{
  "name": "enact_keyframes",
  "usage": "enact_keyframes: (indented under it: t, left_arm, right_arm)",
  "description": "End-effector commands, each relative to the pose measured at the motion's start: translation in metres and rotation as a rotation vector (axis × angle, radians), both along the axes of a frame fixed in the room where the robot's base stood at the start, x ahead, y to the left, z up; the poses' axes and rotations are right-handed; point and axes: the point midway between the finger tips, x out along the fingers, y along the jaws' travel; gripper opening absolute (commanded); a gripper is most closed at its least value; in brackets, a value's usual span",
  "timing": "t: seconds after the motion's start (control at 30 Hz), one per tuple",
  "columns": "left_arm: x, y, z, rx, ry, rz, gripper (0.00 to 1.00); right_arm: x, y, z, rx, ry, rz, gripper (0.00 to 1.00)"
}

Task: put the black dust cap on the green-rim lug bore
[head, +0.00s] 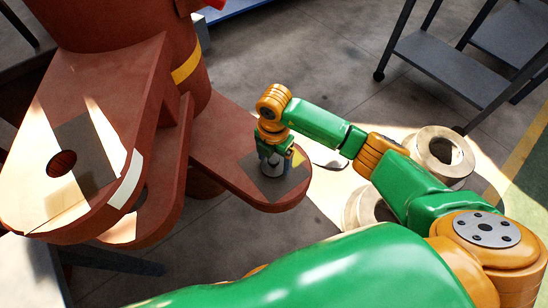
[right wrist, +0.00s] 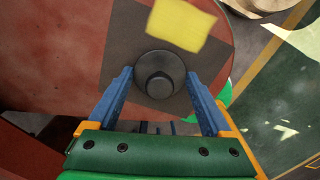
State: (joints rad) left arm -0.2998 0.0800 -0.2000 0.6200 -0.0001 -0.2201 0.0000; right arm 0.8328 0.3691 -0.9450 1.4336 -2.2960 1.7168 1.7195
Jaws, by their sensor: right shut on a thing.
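The black dust cap (right wrist: 160,76) is a dark round piece between the fingertips of my right gripper (right wrist: 158,80) in the right wrist view. My right gripper (head: 273,162) is shut on it, low over the rounded end of the lower red-brown lug (head: 228,142) in the head view. A dark square patch (right wrist: 118,75) and a yellow patch (right wrist: 181,24) lie on that lug around the cap. I cannot tell whether the cap touches the lug. No green rim shows clearly; whatever is under the cap is hidden. My left gripper is out of view.
A larger red-brown lug plate (head: 110,85) with an open dark bore (head: 61,163) stands at the left. Pale ring-shaped parts (head: 442,152) lie beyond my right arm. A dark metal cart (head: 450,62) stands at the upper right. Grey floor lies between.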

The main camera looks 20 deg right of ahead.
Motion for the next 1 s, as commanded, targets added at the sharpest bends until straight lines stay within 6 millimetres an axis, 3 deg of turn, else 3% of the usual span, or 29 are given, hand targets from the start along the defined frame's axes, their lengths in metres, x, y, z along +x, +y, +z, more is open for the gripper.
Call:
enact_keyframes:
  t: [0.33,0.37,0.4,0.67,1.0]
  left_arm:
    - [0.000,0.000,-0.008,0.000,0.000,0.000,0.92]
    - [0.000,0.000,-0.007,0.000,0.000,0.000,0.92]
    - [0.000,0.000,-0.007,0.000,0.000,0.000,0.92]
    - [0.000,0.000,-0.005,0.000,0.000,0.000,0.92]
    - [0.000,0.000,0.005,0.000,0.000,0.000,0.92]
  right_arm:
    - [0.000,0.000,-0.010,-0.001,0.001,0.000,0.28]
    - [0.000,0.000,-0.009,-0.001,0.001,0.000,0.89]
    - [0.000,0.000,-0.009,-0.001,0.001,0.000,1.00]
    - [0.000,0.000,-0.004,0.001,-0.001,0.000,1.00]
    - [0.000,0.000,0.058,0.000,-0.001,0.000,1.00]
